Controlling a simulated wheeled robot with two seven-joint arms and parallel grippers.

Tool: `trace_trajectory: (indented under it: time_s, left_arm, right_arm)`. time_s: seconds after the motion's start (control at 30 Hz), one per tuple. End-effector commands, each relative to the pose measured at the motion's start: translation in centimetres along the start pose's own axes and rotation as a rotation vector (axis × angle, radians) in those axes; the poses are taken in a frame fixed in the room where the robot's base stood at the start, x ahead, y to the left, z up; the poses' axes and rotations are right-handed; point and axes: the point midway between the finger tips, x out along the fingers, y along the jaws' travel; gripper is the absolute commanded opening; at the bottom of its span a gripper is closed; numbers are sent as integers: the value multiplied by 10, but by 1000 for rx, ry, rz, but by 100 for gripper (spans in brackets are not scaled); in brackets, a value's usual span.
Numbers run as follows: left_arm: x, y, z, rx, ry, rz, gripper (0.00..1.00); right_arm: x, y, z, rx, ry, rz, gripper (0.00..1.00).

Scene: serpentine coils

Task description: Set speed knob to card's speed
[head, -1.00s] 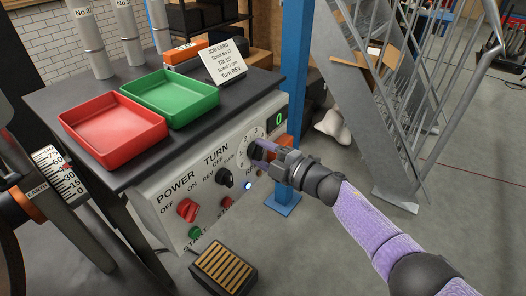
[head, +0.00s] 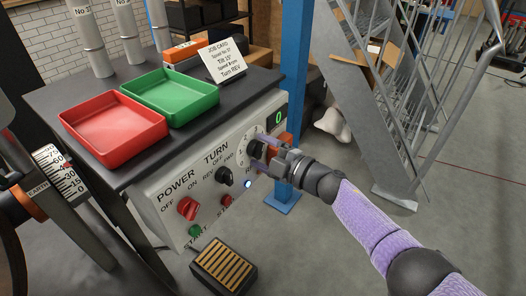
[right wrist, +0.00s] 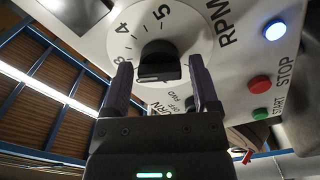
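The grey control box (head: 166,221) has a white numbered speed dial (head: 246,146) at its right end. My right gripper (head: 262,152) is at this dial and partly hides it. In the right wrist view, the black speed knob (right wrist: 159,62) stands between the open fingertips (right wrist: 160,84), with a gap showing at each side. Dial numbers 4 and 5 are readable there; I cannot tell the knob's setting. The job card (head: 222,62) stands on the table, with lines for spool, tilt, speed and turn REV; its speed figure is too small to read surely. My left gripper is not in view.
A display (head: 279,116) above the dial reads 0. The black turn knob (head: 223,177), red power knob (head: 188,208) and start and stop buttons are left of my gripper. Red (head: 72,123) and green (head: 211,99) trays sit on the table. A blue post (head: 296,60) stands close behind.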

Motion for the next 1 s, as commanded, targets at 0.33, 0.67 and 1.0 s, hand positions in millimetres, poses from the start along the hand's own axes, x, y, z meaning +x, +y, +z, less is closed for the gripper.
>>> trace_trajectory:
  time_s: [0.33,0.67,1.0]
  left_arm:
    - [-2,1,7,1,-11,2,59]
    - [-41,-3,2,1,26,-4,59]
    - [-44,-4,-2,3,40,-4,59]
  right_arm:
    - [-2,1,-1,-1,1,0,91]
    - [-76,5,-2,-2,-1,-1,91]
    - [-100,0,0,-1,1,0,91]
